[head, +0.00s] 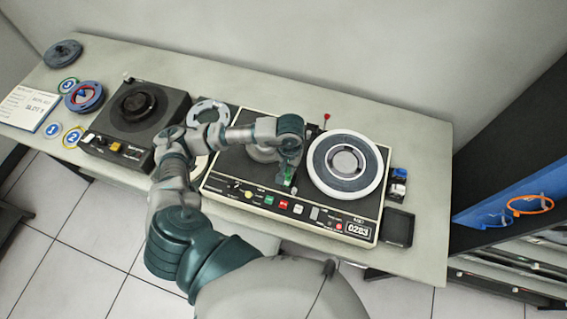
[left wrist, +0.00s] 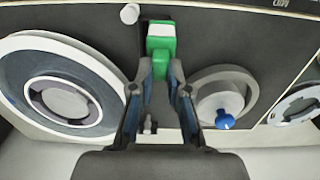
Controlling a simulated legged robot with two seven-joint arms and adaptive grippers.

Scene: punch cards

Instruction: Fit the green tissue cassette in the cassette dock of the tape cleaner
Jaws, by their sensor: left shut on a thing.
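The tape cleaner (head: 232,178) is a flat deck with a dark top and light rim in the middle of the bench. My left gripper (head: 287,184) is over its middle, beside the large white-rimmed reel. In the left wrist view the gripper (left wrist: 161,68) is shut on the green tissue cassette (left wrist: 161,44), a green block with a pale top, held between the fingertips above the dark deck. In the head view only a bit of green shows at the fingertips. I cannot make out the cassette dock or whether the cassette touches it. My right gripper is not in view.
The large reel (head: 318,168) fills the deck's right side. A row of coloured buttons (head: 284,205) and a counter line its front. A black tray (head: 398,228) stands to the right. Another black machine (head: 112,141) and several reels lie left. Dark shelving (head: 510,170) stands beyond the right end.

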